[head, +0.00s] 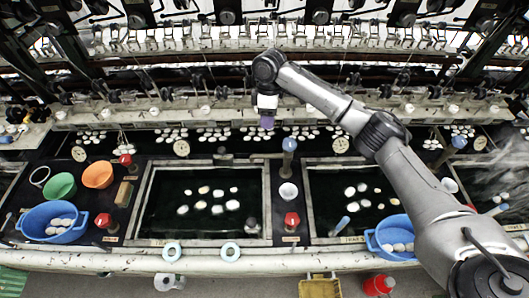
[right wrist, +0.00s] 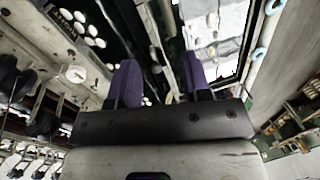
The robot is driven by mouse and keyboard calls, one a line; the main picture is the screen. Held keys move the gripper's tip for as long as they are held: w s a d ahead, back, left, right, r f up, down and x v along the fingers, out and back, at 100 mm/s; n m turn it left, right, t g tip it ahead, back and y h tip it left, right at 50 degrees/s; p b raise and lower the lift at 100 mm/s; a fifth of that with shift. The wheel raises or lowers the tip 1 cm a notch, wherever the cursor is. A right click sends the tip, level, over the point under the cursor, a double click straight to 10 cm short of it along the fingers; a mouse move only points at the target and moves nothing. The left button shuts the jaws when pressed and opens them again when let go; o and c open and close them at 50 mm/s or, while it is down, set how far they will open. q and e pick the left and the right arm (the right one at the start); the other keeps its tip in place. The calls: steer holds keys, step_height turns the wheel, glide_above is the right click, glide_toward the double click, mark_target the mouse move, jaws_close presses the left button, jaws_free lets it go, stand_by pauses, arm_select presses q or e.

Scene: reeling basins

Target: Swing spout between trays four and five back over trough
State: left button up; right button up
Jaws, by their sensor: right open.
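My right gripper (head: 267,121), with purple fingers, hangs over the back edge of the middle basin, near the row of cocoon groups (head: 250,133). It also shows in the right wrist view (right wrist: 160,65), its fingers apart with nothing held between them. A blue-topped upright fitting (head: 289,147) stands between the two dark water basins, right of the gripper and apart from it. A small dark fitting (head: 222,156) sits at the middle basin's back edge. I cannot tell which fitting is the spout. My left gripper is not in view.
The middle basin (head: 148,205) and right basin (head: 312,205) hold floating white cocoons. Between them stand a white cup (head: 288,193) and a red-topped fitting (head: 292,221). Blue, green and orange bowls lie at left. Reeling machinery (head: 210,82) runs close behind the gripper.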

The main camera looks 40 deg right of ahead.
mark_target(271, 157)
steer(key=shift+n, duration=0.7)
steer(key=s+f, duration=0.1)
steer(key=f, duration=0.3)
steer(key=s+a+f, duration=0.1)
steer(key=f, duration=0.4)
steer(key=f+b, duration=0.1)
steer(key=f, duration=0.3)
steer(key=shift+s+a+f, duration=0.2)
steer(key=shift+s+a, duration=0.2)
steer(key=shift+c, duration=0.2)
jaws_close()
